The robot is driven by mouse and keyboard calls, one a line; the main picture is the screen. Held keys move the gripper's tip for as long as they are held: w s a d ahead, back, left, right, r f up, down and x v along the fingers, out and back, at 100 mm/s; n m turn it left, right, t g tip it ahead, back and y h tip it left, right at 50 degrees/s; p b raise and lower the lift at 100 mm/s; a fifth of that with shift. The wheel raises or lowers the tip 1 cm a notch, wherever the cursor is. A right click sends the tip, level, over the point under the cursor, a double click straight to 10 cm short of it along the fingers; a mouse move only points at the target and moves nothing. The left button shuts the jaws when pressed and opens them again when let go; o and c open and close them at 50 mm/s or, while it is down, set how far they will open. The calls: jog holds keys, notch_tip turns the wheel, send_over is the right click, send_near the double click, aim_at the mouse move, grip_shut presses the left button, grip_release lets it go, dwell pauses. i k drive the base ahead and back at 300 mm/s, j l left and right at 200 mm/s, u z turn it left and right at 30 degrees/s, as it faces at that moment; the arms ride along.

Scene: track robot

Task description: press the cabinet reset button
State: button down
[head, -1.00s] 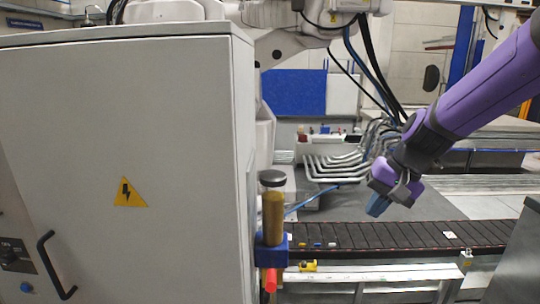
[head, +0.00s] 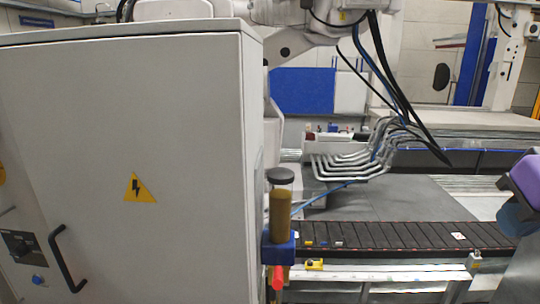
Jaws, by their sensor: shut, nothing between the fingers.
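The cabinet (head: 190,110) is a large light grey box that fills the left of the head view. A small round blue button (head: 38,280) sits low at the far left, under a dark switch plate and left of the black door handle (head: 66,262). I take it for the reset button, though no label on it is readable. My gripper (head: 514,216) shows only in part at the right edge, a purple body with a dark blue end. It is shut and empty, well apart from the cabinet and the button.
A yellow warning triangle (head: 139,188) marks the door. A brass-coloured cylinder with a blue collar (head: 279,245) stands at the cabinet's right edge. A dark conveyor (head: 400,236) runs behind. Bent metal tubes (head: 345,165) stand beyond it.

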aim_at(36, 280)
jog(key=u, duration=1.85)
